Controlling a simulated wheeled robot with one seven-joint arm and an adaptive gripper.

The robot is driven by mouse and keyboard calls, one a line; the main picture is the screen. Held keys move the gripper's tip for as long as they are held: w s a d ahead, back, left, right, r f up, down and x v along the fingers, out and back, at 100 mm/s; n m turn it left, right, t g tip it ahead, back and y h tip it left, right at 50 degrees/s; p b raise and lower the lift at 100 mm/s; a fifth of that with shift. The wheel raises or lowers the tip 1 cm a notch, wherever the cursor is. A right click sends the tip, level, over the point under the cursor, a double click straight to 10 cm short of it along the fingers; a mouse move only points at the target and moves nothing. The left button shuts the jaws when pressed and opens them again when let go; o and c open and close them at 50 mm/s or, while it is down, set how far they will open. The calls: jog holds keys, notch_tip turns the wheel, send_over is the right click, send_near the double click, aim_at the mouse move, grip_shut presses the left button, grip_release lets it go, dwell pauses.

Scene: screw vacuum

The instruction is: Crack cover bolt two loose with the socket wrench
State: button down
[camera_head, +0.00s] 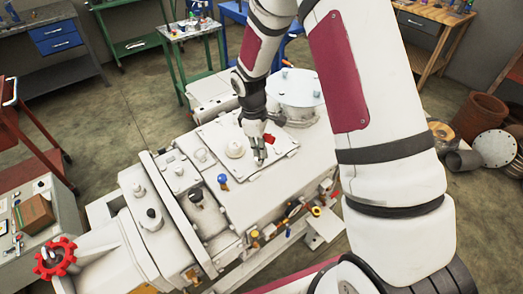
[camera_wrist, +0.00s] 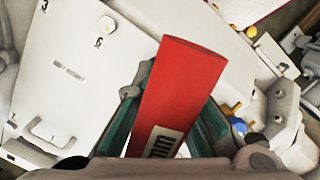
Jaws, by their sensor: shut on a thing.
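My gripper (camera_head: 259,157) is low over the pale square cover (camera_head: 218,140) on top of the white machine. It is shut on a red, flat-sided piece, which I take to be the socket wrench's handle (camera_head: 271,141). In the wrist view the red handle (camera_wrist: 183,80) stands between the teal finger pads. The socket end is hidden, so I cannot tell whether it sits on a bolt. The cover (camera_wrist: 65,65) also fills the left of the wrist view, with a small dark bolt (camera_wrist: 98,42) near its edge. I cannot tell which bolt is number two.
A round knob (camera_head: 235,149) rises from the cover, left of my gripper. A blue knob (camera_head: 223,179) stands by its near edge. A white round lid (camera_head: 295,87) is behind. Yellow and blue fittings line the machine's right side. A red handwheel (camera_head: 55,257) is at lower left.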

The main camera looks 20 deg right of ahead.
jog(key=shift+r+p, duration=0.35)
jog(key=shift+r, duration=1.35)
